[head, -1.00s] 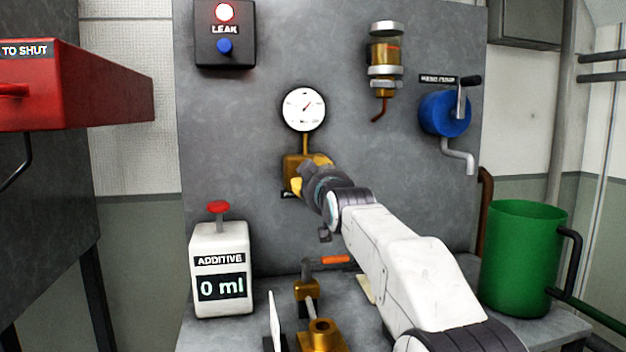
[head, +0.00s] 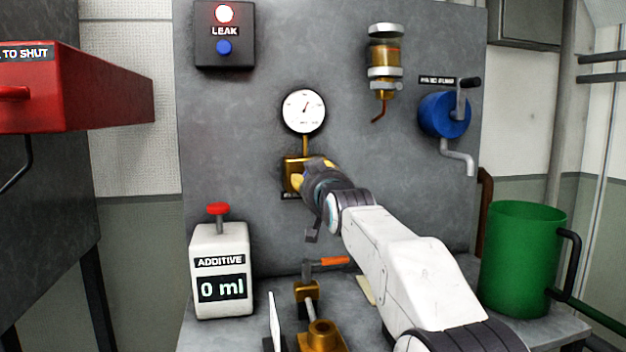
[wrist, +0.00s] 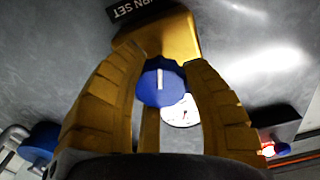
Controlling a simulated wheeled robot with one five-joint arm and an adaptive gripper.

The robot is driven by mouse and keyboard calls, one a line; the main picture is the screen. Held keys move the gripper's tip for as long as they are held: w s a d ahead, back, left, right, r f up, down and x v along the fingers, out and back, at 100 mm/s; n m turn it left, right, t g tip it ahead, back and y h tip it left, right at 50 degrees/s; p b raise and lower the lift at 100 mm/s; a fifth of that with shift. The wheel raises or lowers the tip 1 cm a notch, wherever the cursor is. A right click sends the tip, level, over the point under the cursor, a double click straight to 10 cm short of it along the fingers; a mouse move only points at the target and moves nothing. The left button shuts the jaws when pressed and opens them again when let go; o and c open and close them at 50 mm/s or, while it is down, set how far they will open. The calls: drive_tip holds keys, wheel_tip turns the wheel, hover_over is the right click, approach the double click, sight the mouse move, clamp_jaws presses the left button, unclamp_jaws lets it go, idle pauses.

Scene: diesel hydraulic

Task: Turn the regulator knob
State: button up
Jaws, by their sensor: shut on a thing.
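The regulator is a brass block (head: 292,168) on the grey panel, below a round white gauge (head: 304,111). Its blue knob (wrist: 160,82) with a white mark shows in the wrist view, between the two yellow fingers. My gripper (wrist: 168,75) is shut on the knob, one finger on each side. In the head view, my gripper (head: 304,174) is against the block, and the wrist hides the knob. The gauge needle points up and slightly right. The white mark stands nearly upright in the wrist view.
A leak box (head: 225,33) with a lit lamp is at upper left, and a blue hand pump (head: 443,114) at right. Below stand a white additive box (head: 221,270), a brass valve with orange handle (head: 334,262) and a green container (head: 520,258).

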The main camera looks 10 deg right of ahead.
drive_tip(key=m, duration=0.4)
drive_tip(key=shift+m, duration=0.3)
drive_tip(key=m, duration=0.4)
drive_tip(key=shift+m+p, duration=0.3)
drive_tip(key=shift+p, duration=0.05)
drive_tip(key=m, duration=0.4)
drive_tip(key=shift+m, duration=2.5)
drive_tip(key=o, duration=1.2)
drive_tip(key=s, duration=1.2)
